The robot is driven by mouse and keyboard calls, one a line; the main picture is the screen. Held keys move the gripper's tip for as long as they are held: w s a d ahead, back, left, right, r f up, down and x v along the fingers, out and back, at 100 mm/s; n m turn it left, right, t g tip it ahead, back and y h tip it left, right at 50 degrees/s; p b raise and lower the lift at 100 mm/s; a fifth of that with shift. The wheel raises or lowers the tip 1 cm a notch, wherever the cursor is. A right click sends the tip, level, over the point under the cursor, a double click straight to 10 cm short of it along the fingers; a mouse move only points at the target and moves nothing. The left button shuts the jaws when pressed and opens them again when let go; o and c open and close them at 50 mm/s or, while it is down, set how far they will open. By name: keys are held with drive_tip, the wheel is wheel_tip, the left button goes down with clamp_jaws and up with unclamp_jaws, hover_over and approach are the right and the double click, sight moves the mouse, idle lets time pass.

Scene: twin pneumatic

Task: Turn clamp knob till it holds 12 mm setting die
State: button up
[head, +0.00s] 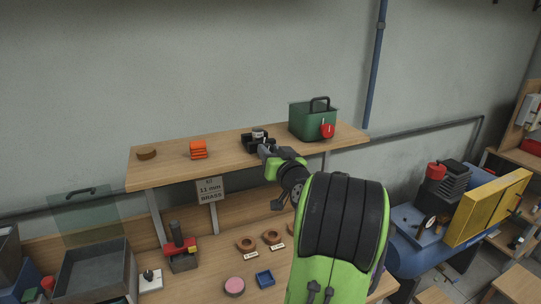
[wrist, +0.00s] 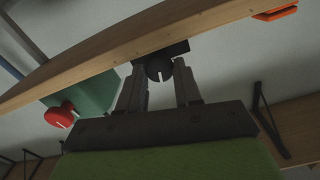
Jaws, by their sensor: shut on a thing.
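The clamp (head: 249,144) is a small dark block on the upper shelf. A small pale round piece (head: 258,133) shows at its top; I cannot tell whether this is the 12 mm setting die or how firmly it is held. In the wrist view the clamp knob (wrist: 159,69) is round and black with a white line, at the shelf's front edge. My gripper (wrist: 160,82) has one finger on each side of the knob and is shut on it. In the head view my gripper (head: 266,152) reaches the clamp's front and hides the knob.
The wooden shelf (head: 225,163) also bears a green box (head: 312,122) with a red disc to the right, an orange stack (head: 198,149) and a brown disc (head: 146,153) to the left. A sign reading 11 mm brass (head: 210,190) hangs below. Several parts lie on the bench underneath.

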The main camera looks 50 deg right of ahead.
drive_tip(key=shift+m, duration=0.5)
drive_tip(key=o, duration=1)
drive_tip(key=shift+o, duration=0.2)
drive_tip(key=shift+s, duration=0.1)
drive_tip(key=b+v, duration=0.5)
drive_tip(key=v, duration=1)
drive_tip(key=shift+s+a, duration=0.2)
drive_tip(key=shift+s, duration=0.1)
